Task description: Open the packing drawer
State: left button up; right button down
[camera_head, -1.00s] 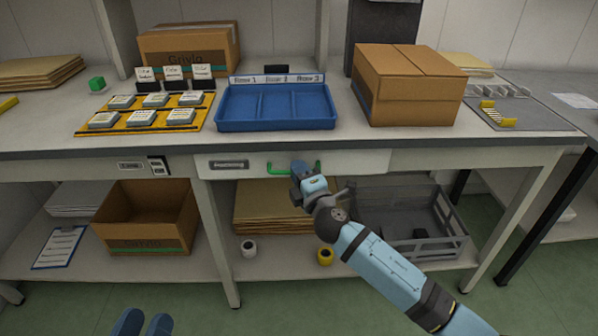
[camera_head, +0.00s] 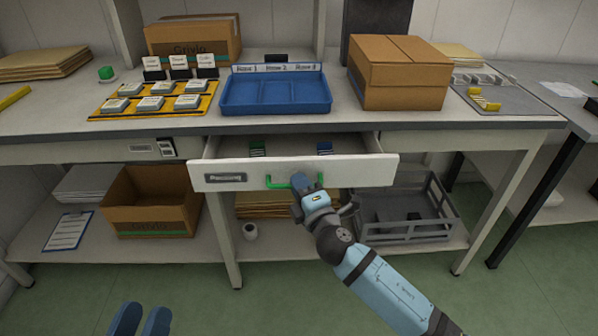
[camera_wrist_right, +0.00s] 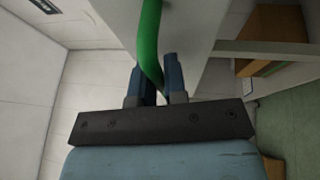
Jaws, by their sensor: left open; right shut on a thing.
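The packing drawer (camera_head: 350,170) is pulled partly out from under the table top in the head view. Its white front carries a dark label and a green handle (camera_head: 280,183). My right gripper (camera_head: 304,183) is shut on the green handle. In the right wrist view, the blue fingers of my right gripper (camera_wrist_right: 156,84) stand on either side of the green handle (camera_wrist_right: 150,45). My left gripper (camera_head: 140,320) is open and empty at the bottom edge, away from the drawer.
On the table stand a blue tray (camera_head: 276,108), a closed cardboard box (camera_head: 400,75) and a yellow rack (camera_head: 120,113) of small labelled items. Below, the shelf holds an open box (camera_head: 150,215) and a grey crate (camera_head: 410,236). Floor in front is clear.

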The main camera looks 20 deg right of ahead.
pick_arm(q)
jog(key=shift+w, duration=0.2)
pick_arm(e)
jog(key=s+a, duration=0.2)
jog(key=s, duration=0.5)
jog(key=shift+s+a, duration=0.15)
jog(key=shift+s, duration=0.25)
pick_arm(q)
jog(key=shift+r, duration=0.1)
pick_arm(e)
jog(key=c, duration=1.2)
grip_release()
pick_arm(q)
jog(key=shift+s, duration=0.15)
pick_arm(e)
jog(key=shift+f, duration=0.1)
